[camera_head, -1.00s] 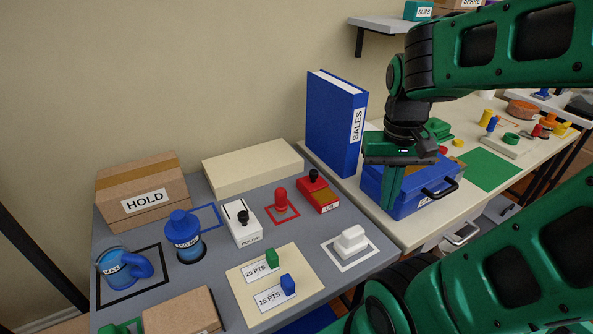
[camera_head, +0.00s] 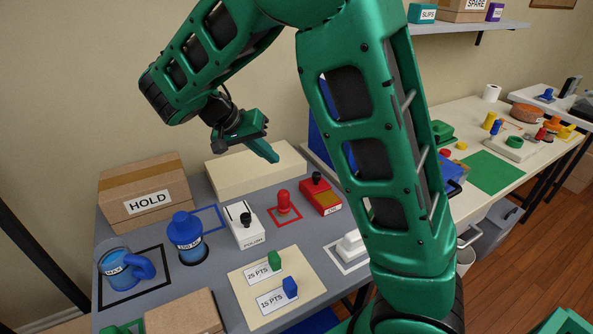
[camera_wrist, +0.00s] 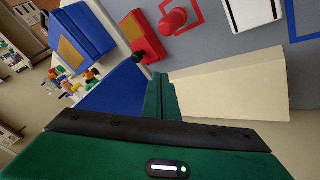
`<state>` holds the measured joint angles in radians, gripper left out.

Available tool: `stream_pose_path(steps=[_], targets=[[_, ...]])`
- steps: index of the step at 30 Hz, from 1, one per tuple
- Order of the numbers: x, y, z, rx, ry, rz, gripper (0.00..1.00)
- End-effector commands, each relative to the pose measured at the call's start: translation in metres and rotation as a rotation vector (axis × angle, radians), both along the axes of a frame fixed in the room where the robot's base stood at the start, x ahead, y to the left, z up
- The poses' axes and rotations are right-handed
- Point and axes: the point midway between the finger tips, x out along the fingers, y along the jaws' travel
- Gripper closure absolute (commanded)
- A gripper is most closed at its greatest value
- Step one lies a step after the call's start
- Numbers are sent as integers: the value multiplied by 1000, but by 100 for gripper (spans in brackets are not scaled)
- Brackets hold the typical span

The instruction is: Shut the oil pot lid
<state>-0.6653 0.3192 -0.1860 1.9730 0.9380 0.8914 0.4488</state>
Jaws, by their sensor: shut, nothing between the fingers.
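The oil pot (camera_head: 333,209) is a red box with a small label, on the grey table near its right back edge. Its red lid with a black knob (camera_head: 316,178) is toward the back, and an amber area shows uncovered in front of it. In the wrist view the pot (camera_wrist: 148,48) is up and slightly left of the fingertips, its amber patch and black knob visible. My gripper (camera_head: 272,157) is shut and empty, above the cream box behind the pot. Its closed fingers show in the wrist view (camera_wrist: 161,78), apart from the pot.
A cream box (camera_head: 250,165) lies behind the pot. A red stamp (camera_head: 283,201) and a white polish pot (camera_head: 243,232) stand to its left. A blue binder (camera_wrist: 122,88) stands beside it. My arm hides part of the tables' right side.

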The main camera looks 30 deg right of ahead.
Motion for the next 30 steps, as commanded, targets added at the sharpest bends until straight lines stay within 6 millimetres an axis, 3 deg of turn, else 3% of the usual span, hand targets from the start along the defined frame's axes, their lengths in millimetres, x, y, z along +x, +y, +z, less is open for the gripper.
stream_pose_path(steps=[5,20,30], targets=[[2,-6,-11,-6,-3,0,100],[5,-62,-82,-4,-1,-1,100],[-15,-90,-79,-3,-3,0,100]])
